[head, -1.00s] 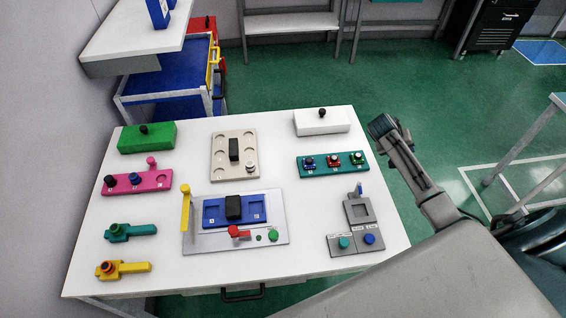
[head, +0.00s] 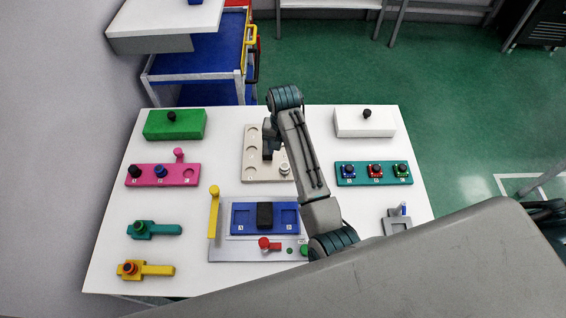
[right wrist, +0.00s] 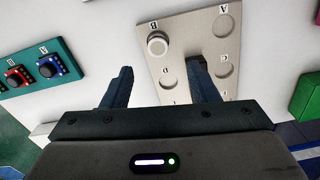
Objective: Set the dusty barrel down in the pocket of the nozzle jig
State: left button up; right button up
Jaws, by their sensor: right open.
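A small pale round cylinder, which may be the dusty barrel, sits in a pocket of a beige tray in the head view (head: 284,168). It also shows in the right wrist view (right wrist: 157,43), at pocket B of the tray (right wrist: 191,30). Which fixture is the nozzle jig I cannot tell for sure; a grey jig (head: 390,226) with a post is at the right, partly behind my arm. My right gripper (head: 268,152) hangs over the tray. In the right wrist view it is open, its fingers (right wrist: 160,78) apart and empty. My left gripper is out of view.
A teal rack (head: 345,181) with several knobbed parts is right of the tray. A pink rack (head: 198,179) with a post is left. A blue A/B plate (head: 240,219) with a black block lies in front. Green (head: 160,125) and white (head: 380,125) boxes stand behind.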

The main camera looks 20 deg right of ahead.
aim_at(284, 166)
jog(key=f, duration=0.3)
jog(key=shift+s+d+f+p, duration=0.1)
jog(key=shift+s+f+p, duration=0.1)
jog(key=shift+p, duration=0.2)
jog(key=shift+w+f+p, duration=0.15)
jog(key=shift+f+p, duration=0.2)
jog(key=shift+f, duration=0.2)
notch_tip(284, 166, down, 4)
jog(key=shift+d+f+p, duration=0.1)
jog(key=shift+p, duration=0.85)
jog(key=shift+f, duration=0.2)
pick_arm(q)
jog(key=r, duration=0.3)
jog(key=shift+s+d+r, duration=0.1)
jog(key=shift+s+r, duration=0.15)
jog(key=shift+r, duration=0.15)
pick_arm(e)
jog(key=c, duration=1)
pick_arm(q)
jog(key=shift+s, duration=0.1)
pick_arm(e)
jog(key=shift+c, duration=0.2)
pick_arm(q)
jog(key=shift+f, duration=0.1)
pick_arm(e)
jog(key=shift+r, duration=0.1)
